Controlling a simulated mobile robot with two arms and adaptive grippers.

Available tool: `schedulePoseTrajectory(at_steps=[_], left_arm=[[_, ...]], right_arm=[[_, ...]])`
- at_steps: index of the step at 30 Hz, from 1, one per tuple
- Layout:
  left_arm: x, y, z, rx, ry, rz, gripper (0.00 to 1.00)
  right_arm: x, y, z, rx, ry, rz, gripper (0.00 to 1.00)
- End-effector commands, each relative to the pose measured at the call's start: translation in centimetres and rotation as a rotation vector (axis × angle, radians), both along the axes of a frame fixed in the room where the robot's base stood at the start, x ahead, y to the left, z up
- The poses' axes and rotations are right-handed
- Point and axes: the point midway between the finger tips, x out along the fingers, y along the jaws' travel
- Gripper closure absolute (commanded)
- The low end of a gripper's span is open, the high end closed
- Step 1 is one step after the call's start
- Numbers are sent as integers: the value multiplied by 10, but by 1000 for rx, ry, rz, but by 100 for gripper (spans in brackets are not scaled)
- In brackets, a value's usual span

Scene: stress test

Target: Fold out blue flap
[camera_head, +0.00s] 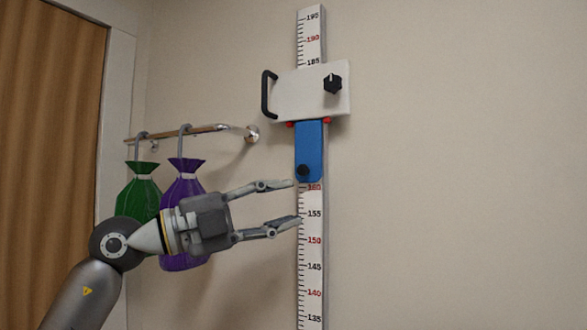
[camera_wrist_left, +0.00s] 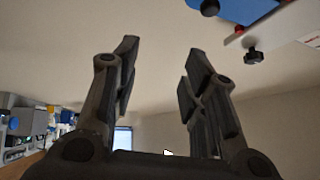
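The blue flap (camera_head: 310,148) hangs down flat against the white measuring scale, below a white slider box (camera_head: 308,92). It has a dark round knob (camera_head: 303,171) near its lower end. My left gripper (camera_head: 297,203) is open and empty, with its fingertips just below and left of the flap's lower end in the head view. I cannot tell whether it touches the scale. In the left wrist view the open fingers (camera_wrist_left: 157,75) show, and part of the blue flap (camera_wrist_left: 245,10) is at the top right, outside the fingers. My right gripper is not in view.
The slider box has a black handle (camera_head: 267,94) and a black knob (camera_head: 332,84). A green bag (camera_head: 138,187) and a purple bag (camera_head: 186,188) hang from a wall rail (camera_head: 205,130) behind my left arm. The wall to the right of the scale is clear.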

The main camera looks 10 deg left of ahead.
Motion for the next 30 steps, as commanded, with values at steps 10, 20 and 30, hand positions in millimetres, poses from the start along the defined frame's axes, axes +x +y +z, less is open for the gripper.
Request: schedulePoseTrajectory(at_steps=[10, 20, 30], left_arm=[[-5, 51, 55, 200, 75, 263, 60], [18, 33, 62, 210, 91, 288, 60], [60, -9, 62, 208, 90, 288, 60]], right_arm=[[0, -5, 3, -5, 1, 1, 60], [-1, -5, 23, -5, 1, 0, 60], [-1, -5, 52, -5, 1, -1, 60]])
